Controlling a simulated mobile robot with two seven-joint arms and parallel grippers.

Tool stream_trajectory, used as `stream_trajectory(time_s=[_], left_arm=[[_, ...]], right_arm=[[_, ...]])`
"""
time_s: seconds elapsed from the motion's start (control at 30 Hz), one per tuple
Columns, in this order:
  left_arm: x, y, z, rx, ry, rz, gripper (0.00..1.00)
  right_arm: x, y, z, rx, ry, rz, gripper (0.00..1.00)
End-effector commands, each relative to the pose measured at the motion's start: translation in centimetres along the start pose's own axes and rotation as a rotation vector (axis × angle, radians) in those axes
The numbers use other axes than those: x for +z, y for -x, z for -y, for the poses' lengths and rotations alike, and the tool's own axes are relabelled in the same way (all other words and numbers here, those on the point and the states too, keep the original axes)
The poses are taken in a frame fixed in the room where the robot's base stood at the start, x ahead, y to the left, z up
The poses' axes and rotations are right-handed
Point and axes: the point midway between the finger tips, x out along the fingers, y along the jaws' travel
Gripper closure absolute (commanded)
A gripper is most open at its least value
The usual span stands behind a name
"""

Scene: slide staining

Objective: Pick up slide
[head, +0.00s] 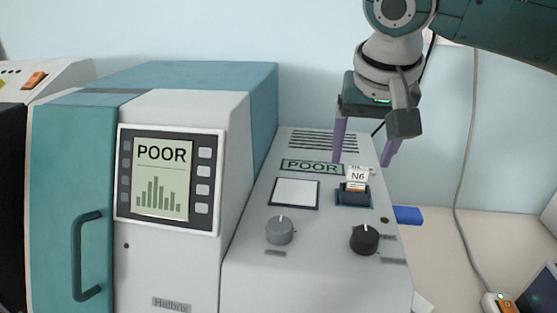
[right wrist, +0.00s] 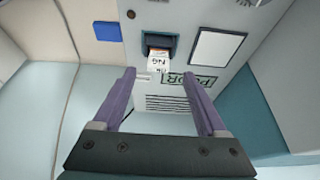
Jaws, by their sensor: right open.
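The slide (head: 357,177), white with the label "N6", stands in a dark slot holder (head: 352,195) on the sloped top of the grey machine. In the right wrist view the slide (right wrist: 156,61) sticks out of the dark slot (right wrist: 160,42), ahead of the fingertips and between their lines. My right gripper (head: 363,163) is open and empty, with its purple fingers spread on either side of the slide and a little behind it. In the right wrist view the open gripper (right wrist: 165,72) shows no contact with the slide. The slide's lower part is hidden in the slot. My left gripper is not in view.
The machine's panel has a white square (head: 296,192), a "POOR" display (head: 312,166), a grey knob (head: 279,231) and a black knob (head: 364,239). A teal-and-white unit with a screen (head: 162,178) stands left. A blue block (head: 407,215) lies right, on the pale bench.

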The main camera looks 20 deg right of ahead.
Motion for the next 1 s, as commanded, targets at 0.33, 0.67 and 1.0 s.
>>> stream_trajectory(time_s=[0.33,0.67,1.0], left_arm=[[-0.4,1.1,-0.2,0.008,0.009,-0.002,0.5],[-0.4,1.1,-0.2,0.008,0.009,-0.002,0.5],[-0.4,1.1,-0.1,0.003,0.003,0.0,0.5]], right_arm=[[-0.2,-4.3,-0.3,0.002,0.002,0.0,0.25],[-0.2,-5.0,-0.3,0.0,0.003,-0.002,0.25],[-0.2,-5.0,-0.3,0.0,0.003,-0.002,0.63]])
